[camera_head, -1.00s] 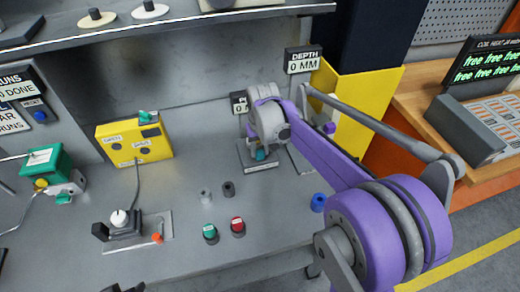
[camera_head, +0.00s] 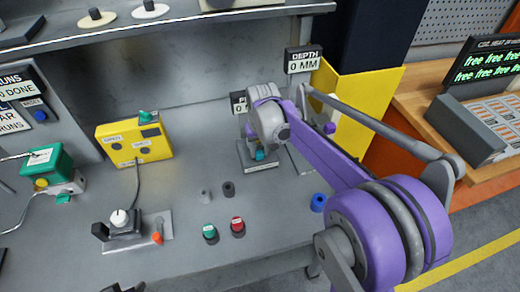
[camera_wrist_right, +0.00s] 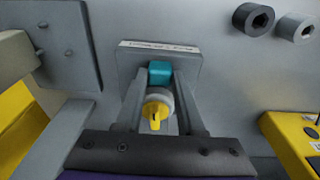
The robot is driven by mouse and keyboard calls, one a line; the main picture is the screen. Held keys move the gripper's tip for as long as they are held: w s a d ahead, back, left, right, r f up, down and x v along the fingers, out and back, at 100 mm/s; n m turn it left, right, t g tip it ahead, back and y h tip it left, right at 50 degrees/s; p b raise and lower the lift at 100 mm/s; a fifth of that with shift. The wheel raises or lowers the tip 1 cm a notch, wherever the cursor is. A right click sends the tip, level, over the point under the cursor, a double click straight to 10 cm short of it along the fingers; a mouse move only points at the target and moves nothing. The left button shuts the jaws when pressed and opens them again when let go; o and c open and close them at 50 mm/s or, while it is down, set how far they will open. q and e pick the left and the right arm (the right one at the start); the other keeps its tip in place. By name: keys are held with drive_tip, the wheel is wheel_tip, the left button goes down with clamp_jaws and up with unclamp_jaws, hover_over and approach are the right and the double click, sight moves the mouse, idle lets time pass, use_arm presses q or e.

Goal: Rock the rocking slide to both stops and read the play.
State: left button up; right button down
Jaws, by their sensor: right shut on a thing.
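A grey plate (camera_wrist_right: 190,62) with a white label, too blurred to read, carries a teal block (camera_wrist_right: 160,70), which I take as the rocking slide. A yellow knob with a pale collar (camera_wrist_right: 155,112) stands in front of it in the right wrist view. My right gripper (camera_wrist_right: 161,92) is shut on the slide, one finger on each side. In the head view my right gripper (camera_head: 260,148) points down at the plate and hides most of the slide. A small readout (camera_head: 239,103) behind my wrist shows a 0, its rest hidden. My left gripper is out of view.
The DEPTH readout (camera_head: 303,60) shows 0 MM. A yellow box (camera_head: 134,142), green button (camera_head: 210,233), red button (camera_head: 238,226) and a blue ring-like part (camera_head: 318,202) stand around the bench.

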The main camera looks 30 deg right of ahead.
drive_tip(key=shift+d, duration=0.3)
idle(1.5)
drive_tip(key=shift+a, duration=0.25)
idle(0.8)
drive_tip(key=shift+c, duration=2.2)
unclamp_jaws()
drive_tip(key=shift+r, duration=0.1)
wheel_tip(320, 180, up, 10)
drive_tip(key=s, duration=0.1)
drive_tip(key=shift+s+a+r, duration=0.15)
drive_tip(key=shift+r, duration=0.1)
